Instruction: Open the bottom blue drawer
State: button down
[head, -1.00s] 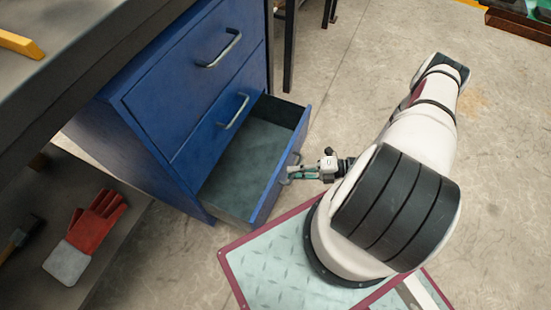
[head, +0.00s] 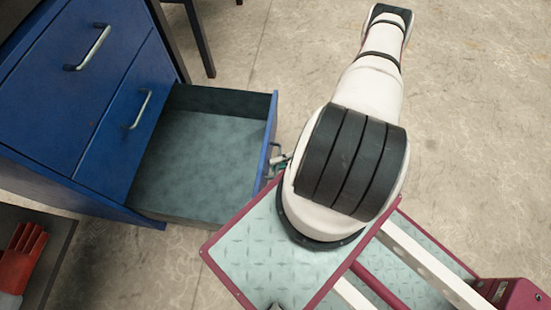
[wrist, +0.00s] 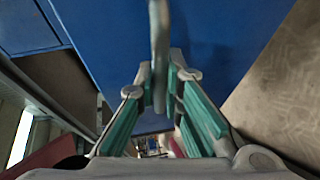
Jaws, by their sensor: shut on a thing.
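The bottom blue drawer (head: 205,155) of the blue cabinet (head: 62,88) is pulled well out, and its grey inside looks empty. Its front panel faces right in the head view, next to my base. My gripper (head: 279,160) is at the outer side of that panel, mostly hidden behind my arm. In the wrist view my gripper (wrist: 161,75) has its green-padded fingers on either side of the grey drawer handle (wrist: 159,38), shut on it. The blue drawer front fills the upper part of that view.
Two upper drawers with grey handles are shut; the one just above (head: 128,115) is flush with the cabinet. A red glove (head: 20,262) lies on a dark surface at lower left. A dark table leg (head: 200,38) stands behind. Concrete floor at right is clear.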

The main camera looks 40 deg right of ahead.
jog(key=shift+d, duration=0.1)
jog(key=c, duration=2)
grip_release()
jog(key=shift+o, duration=0.2)
jog(key=v, duration=1.2)
jog(key=shift+r, duration=0.1)
